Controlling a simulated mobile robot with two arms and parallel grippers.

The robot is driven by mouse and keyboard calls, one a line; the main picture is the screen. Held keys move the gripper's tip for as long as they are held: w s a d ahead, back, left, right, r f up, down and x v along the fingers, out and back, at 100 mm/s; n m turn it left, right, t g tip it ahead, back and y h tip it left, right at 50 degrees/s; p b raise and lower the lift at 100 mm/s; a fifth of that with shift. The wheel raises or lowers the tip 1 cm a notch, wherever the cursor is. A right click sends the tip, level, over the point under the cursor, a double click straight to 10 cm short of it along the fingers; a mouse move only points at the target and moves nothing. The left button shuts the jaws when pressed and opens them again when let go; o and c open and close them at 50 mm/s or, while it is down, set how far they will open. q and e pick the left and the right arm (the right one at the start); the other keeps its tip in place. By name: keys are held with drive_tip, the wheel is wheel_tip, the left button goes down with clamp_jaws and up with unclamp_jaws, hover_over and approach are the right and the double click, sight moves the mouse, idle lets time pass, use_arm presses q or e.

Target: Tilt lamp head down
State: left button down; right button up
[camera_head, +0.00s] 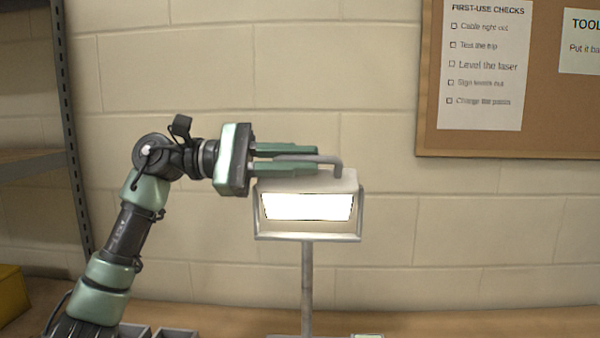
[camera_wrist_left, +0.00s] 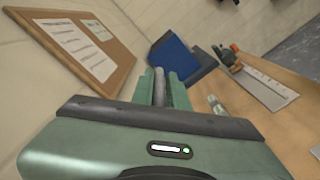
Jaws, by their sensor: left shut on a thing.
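The lamp head (camera_head: 307,206) is a pale box with a bright lit front, held in a grey U-shaped bracket on a thin upright post (camera_head: 307,285). A grey bar handle (camera_head: 328,160) runs along its top. My left gripper (camera_head: 317,160) comes in from the left above the lamp head, with its fingers shut on the handle. In the left wrist view the handle (camera_wrist_left: 159,88) shows between the two green fingers. The lamp's lit face points toward the head camera. My right gripper is in neither view.
A cork board (camera_head: 560,120) with papers hangs on the block wall at right. A metal shelf (camera_head: 75,130) stands at left, with a yellow box (camera_head: 12,292) low down. The wrist view shows a blue box (camera_wrist_left: 175,55) and a light flat strip (camera_wrist_left: 266,88) on the wooden bench.

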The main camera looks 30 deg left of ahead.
use_arm(q)
drive_tip(key=shift+s+d+f+m+b, duration=0.1)
drive_tip(key=shift+s+f+m+b, duration=0.2)
drive_tip(key=shift+m+b, duration=0.2)
drive_tip(key=c, duration=1.5)
unclamp_jaws()
drive_tip(key=shift+o, duration=0.2)
drive_tip(key=b+v, duration=0.1)
drive_tip(key=v, duration=0.6)
drive_tip(key=shift+s+a+b, duration=0.25)
drive_tip(key=shift+a+b, duration=0.05)
drive_tip(key=shift+a, duration=0.05)
